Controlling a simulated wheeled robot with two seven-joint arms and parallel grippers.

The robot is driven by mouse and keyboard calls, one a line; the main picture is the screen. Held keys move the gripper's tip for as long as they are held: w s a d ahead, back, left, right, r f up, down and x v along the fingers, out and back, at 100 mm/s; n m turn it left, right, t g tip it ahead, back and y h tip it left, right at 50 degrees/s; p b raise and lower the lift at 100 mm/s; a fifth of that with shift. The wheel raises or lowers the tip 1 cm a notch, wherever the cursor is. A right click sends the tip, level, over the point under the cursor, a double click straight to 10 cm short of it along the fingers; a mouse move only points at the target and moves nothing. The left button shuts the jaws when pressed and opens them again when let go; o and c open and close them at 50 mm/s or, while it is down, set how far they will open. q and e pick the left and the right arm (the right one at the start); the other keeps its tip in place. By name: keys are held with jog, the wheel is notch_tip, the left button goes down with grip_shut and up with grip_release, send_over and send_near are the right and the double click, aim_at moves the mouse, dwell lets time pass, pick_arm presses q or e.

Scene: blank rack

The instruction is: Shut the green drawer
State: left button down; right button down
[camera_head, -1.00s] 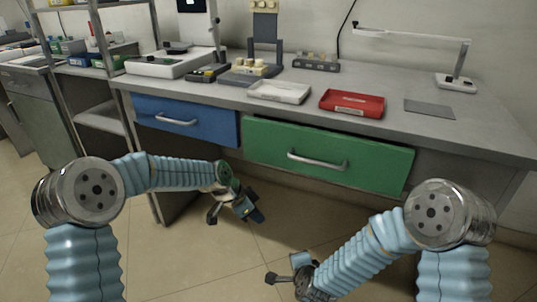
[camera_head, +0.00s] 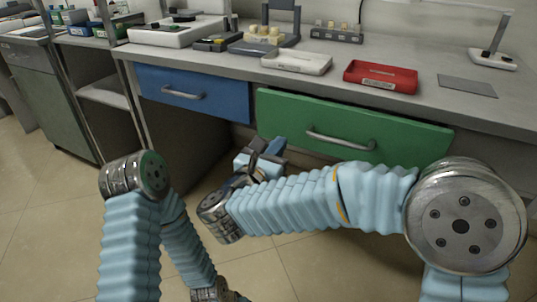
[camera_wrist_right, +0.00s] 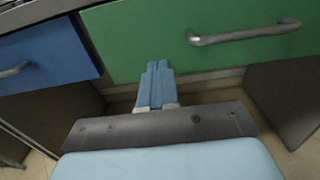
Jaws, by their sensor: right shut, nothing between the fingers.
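The green drawer (camera_head: 375,133) is under the bench top, with a silver bar handle (camera_head: 340,139). Its front stands a little forward of the blue drawer beside it, so it looks slightly open. In the right wrist view, the green front (camera_wrist_right: 145,37) fills the upper middle and right, with its handle (camera_wrist_right: 243,34) at upper right. My right gripper (camera_head: 273,148) is shut and empty, near the drawer's lower left corner. In the wrist view its blue fingers (camera_wrist_right: 157,70) point at the lower part of the front, left of the handle; contact cannot be told. My left gripper is out of view.
A shut-looking blue drawer (camera_head: 190,93) is left of the green one. A white tray (camera_head: 297,62) and a red tray (camera_head: 380,75) stand on the bench top (camera_head: 420,105). Metal shelf posts are at left. The floor (camera_head: 50,210) in front is clear.

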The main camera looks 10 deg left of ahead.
aim_at(294, 128)
jog(key=p+x, duration=0.1)
jog(key=x, duration=0.5)
jog(key=shift+w+d+f, duration=0.1)
jog(key=shift+w, duration=0.15)
jog(key=b+x, duration=0.1)
jog(key=x, duration=0.1)
jog(key=b+x, duration=0.1)
jog(key=shift+w+d+f+b, duration=0.1)
jog(key=shift+w+f+b, duration=0.15)
jog(key=shift+w+b, duration=0.15)
jog(key=shift+w+d+r, duration=0.15)
jog(key=shift+w+r, duration=0.05)
jog(key=shift+w, duration=0.1)
jog(key=shift+d+r, duration=0.1)
jog(key=shift+r, duration=0.15)
